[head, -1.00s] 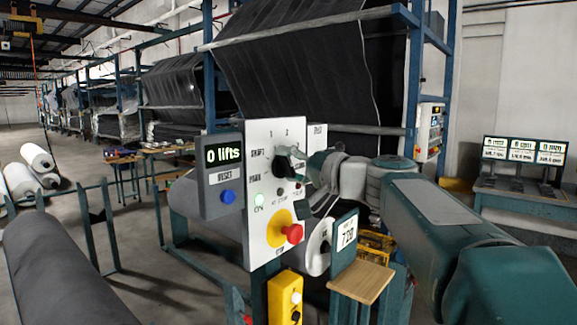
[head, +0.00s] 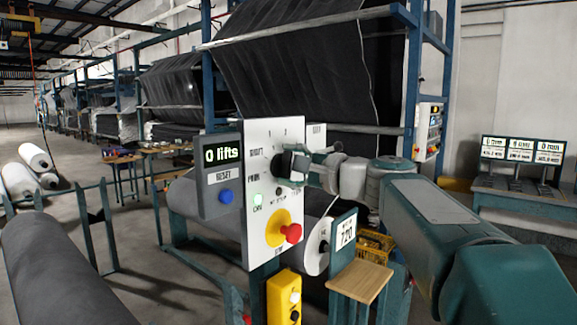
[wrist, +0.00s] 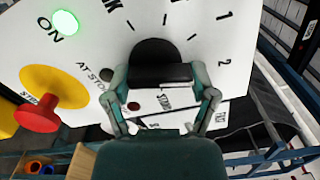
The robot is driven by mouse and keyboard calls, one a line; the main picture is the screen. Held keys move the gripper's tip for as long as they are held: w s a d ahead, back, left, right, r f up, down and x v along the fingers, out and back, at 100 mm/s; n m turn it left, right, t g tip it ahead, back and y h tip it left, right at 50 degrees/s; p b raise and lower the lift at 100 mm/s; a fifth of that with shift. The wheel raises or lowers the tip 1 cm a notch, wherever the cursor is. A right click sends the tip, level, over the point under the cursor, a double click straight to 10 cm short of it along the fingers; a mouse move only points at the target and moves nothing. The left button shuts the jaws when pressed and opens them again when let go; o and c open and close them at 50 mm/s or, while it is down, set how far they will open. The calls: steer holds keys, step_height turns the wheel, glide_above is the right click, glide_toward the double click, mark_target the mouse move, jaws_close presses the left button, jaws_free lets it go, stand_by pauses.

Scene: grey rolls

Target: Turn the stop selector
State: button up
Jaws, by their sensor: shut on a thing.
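The selector is a black knob on the white panel (head: 261,222), with tick marks and the numbers 1 and 2 around it. The knob shows at the panel's upper middle in the head view (head: 281,163) and ahead of the fingers in the wrist view (wrist: 158,52). My gripper (head: 301,165) reaches it from the right. In the wrist view my gripper (wrist: 162,84) has one finger on each side of the knob's black grip, shut on it. The fingers hide part of the dial and its lower labels.
Below the knob are a lit green ON lamp (head: 257,195) and a red button (head: 291,233) on a yellow base. A counter box (head: 222,175) reads 0 lifts, with a blue reset button (head: 225,196). A 720 sign (head: 343,237) stands below my arm.

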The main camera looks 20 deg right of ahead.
steer(key=shift+w+f+m, duration=0.1)
steer(key=shift+f+m, duration=0.2)
steer(key=shift+m, duration=0.1)
steer(key=o, duration=1)
steer(key=shift+o, duration=0.2)
steer(key=shift+r, duration=0.1)
steer(key=shift+d, duration=0.15)
steer(key=v, duration=1.1)
steer(key=shift+s+d, duration=0.15)
steer(key=shift+s, duration=0.25)
